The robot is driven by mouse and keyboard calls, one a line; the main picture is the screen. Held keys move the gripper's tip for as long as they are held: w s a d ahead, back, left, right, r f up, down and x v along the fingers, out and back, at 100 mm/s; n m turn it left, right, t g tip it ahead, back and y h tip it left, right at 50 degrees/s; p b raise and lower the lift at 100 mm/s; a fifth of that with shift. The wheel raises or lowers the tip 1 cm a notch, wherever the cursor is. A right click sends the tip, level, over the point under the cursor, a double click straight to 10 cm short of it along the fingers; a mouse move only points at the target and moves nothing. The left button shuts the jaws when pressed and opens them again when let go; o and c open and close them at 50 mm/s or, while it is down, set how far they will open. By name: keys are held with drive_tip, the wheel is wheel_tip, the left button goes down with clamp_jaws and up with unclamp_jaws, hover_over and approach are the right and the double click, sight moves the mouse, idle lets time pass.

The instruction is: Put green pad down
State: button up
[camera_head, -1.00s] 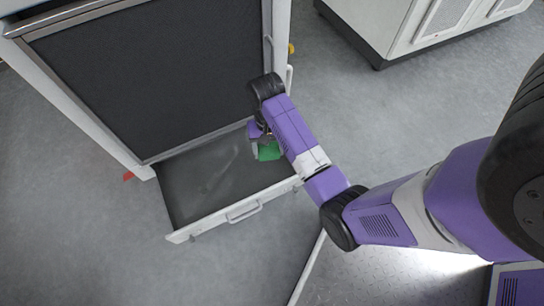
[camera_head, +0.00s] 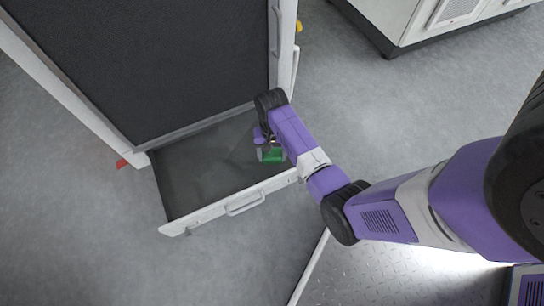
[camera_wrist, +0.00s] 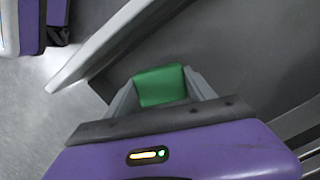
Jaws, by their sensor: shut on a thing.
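The green pad (camera_head: 271,156) is at my gripper (camera_head: 262,154) in the head view, over the right part of the open drawer (camera_head: 205,180). In the wrist view the green pad (camera_wrist: 160,86) sits between the two grey fingers of my gripper (camera_wrist: 161,90), which are shut on it. The drawer's dark floor (camera_wrist: 250,60) lies beyond the pad. I cannot tell whether the pad touches the floor. The drawer looks otherwise empty in the head view, with part of it hidden by my arm.
The drawer's front wall with its handle (camera_head: 245,204) faces the open floor. The tall cabinet with a dark panel (camera_head: 150,60) rises behind the drawer. A second white cabinet (camera_head: 420,20) stands at the top right. Grey floor (camera_head: 370,120) lies clear between the cabinets.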

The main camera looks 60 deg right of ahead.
sight(272, 160)
drive_tip(key=shift+f+b, duration=1.2)
drive_tip(key=shift+f, duration=1)
drive_tip(key=shift+f, duration=0.1)
drive_tip(key=o, duration=1.2)
drive_tip(key=r+p, duration=0.2)
drive_tip(key=r, duration=0.2)
drive_tip(key=r+p, duration=0.2)
drive_tip(key=r, duration=0.2)
drive_tip(key=d+r+p, duration=0.1)
drive_tip(key=r+p, duration=0.1)
drive_tip(key=r, duration=0.2)
drive_tip(key=shift+w+d, duration=0.1)
drive_tip(key=shift+w, duration=0.25)
